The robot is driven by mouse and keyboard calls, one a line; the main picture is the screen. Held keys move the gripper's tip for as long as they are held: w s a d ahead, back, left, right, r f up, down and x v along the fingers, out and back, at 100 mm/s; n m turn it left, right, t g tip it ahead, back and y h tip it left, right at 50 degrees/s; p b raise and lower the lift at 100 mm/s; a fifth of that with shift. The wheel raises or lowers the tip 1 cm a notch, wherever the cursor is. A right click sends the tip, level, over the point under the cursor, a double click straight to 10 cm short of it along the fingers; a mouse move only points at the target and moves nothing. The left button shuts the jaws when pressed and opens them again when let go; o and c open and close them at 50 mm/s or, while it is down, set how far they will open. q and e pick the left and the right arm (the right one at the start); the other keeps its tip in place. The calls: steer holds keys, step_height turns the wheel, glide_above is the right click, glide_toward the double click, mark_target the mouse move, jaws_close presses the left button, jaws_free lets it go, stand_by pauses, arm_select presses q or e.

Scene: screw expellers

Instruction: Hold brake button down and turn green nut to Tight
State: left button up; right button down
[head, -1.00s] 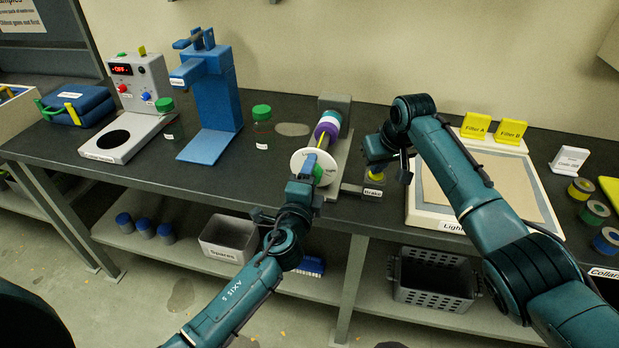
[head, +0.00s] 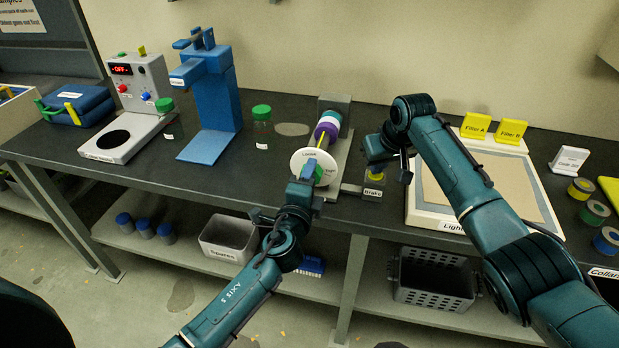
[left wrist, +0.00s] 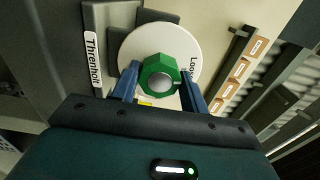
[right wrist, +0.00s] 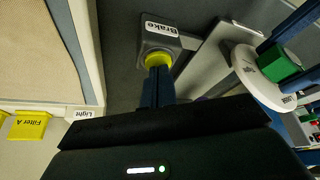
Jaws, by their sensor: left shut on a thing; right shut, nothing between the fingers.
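The green nut (left wrist: 160,75) sits at the centre of a white dial disc (left wrist: 190,42), on the end of a machine. In the left wrist view my left gripper (left wrist: 160,82) has a blue finger on each side of the nut and is shut on it. The dial (head: 301,161) faces forward in the head view, where the left gripper (head: 309,170) partly covers the nut. "Loose" shows on the disc; other lettering is hard to read. The yellow brake button (right wrist: 157,60) is on a grey block labelled Brake (right wrist: 160,30). My right gripper (right wrist: 158,85) is shut and empty, its fingertips at the button, apparently touching it.
The machine's purple and white collars (head: 327,128) lie behind the dial. A light box (head: 500,185) with filters stands right of the brake. A green-lidded jar (head: 262,125) and blue press (head: 212,100) stand left. A shelf with bins (head: 435,280) runs below the bench.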

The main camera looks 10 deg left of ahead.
arm_select(q)
steer(key=m, duration=0.3)
arm_select(e)
steer(key=shift+f, duration=0.1)
arm_select(q)
steer(key=m, duration=0.4)
steer(key=shift+m, duration=0.3)
steer(key=o, duration=0.7)
steer(key=shift+o, duration=0.2)
